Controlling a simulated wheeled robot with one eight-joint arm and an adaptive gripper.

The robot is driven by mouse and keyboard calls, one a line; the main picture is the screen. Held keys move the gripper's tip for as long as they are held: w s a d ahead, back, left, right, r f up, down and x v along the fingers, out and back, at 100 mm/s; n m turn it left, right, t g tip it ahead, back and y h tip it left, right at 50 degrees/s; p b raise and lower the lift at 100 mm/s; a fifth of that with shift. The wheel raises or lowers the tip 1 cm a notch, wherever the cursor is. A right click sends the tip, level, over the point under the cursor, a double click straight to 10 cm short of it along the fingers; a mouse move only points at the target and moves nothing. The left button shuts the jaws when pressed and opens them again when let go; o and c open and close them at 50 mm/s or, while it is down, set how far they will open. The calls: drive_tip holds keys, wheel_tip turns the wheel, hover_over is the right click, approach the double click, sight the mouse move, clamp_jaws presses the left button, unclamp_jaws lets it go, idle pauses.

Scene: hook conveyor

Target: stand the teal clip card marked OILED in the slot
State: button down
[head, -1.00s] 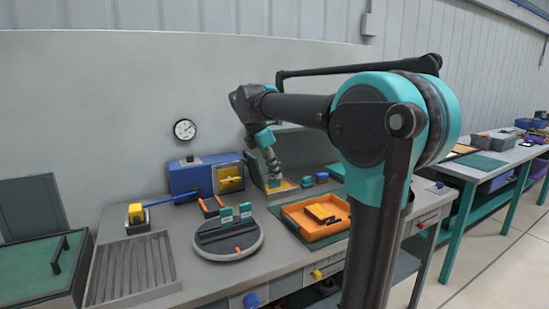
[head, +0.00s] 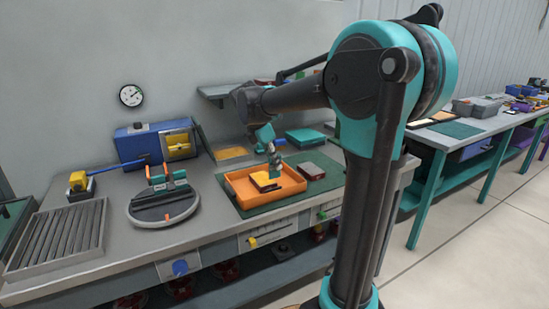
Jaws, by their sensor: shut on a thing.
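My gripper (head: 274,166) is low over the orange tray (head: 236,192), close to a yellow block (head: 265,181) in it. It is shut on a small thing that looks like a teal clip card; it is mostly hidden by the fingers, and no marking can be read. Two other upright teal pieces, one at the left (head: 157,183) and one at the right (head: 180,176), stand on the round grey turntable (head: 150,214), with orange parts beside them. I cannot make out the slot or the word OILED.
A blue machine with a yellow front (head: 140,142) stands at the back left. A ribbed grey rack (head: 60,238) lies at the front left. A teal box (head: 305,137) and a dark reddish box (head: 311,171) are behind and right of the tray. A wall shelf (head: 222,92) hangs behind my arm.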

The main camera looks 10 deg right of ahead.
sight(275, 172)
drive_tip(key=shift+f, duration=2.15)
drive_tip(key=shift+f, duration=1.65)
idle(0.7)
drive_tip(key=c, duration=1.5)
unclamp_jaws()
